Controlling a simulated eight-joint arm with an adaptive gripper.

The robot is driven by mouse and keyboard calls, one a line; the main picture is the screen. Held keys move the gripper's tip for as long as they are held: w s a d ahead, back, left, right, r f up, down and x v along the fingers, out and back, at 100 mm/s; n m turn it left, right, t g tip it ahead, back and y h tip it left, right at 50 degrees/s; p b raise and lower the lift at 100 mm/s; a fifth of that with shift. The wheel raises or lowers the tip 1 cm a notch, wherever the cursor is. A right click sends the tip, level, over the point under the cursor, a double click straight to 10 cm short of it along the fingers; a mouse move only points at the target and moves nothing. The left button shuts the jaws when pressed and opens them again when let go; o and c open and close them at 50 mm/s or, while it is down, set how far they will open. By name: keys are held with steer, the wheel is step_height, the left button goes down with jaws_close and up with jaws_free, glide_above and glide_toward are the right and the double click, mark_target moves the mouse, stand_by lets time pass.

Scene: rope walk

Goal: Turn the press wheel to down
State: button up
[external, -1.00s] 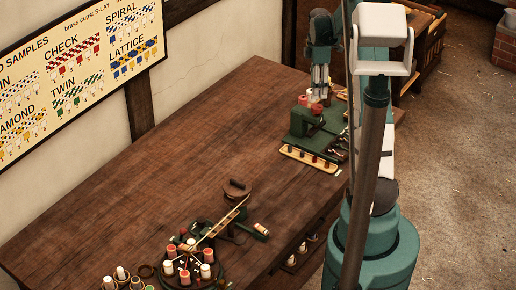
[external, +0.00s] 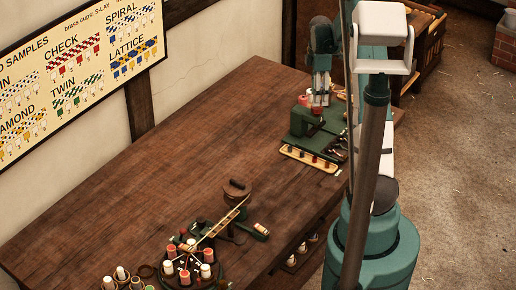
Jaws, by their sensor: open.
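My gripper (external: 321,101) points down over the green press (external: 302,122) at the far right part of the bench. Its fingers are open, at the height of the press's top. Red and pale round parts (external: 303,99) show at the top of the press beside the fingers. I cannot tell which part is the press wheel or which way it is turned, as the view is small and the gripper covers part of it. I cannot tell whether the fingers touch the press.
A pale tray (external: 310,159) with several small dark and red pieces lies in front of the press. The wooden bench (external: 180,150) is clear in the middle.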

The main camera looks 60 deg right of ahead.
mark_target(317, 110)
steer(key=shift+f, duration=2.3)
steer(key=c, duration=0.9)
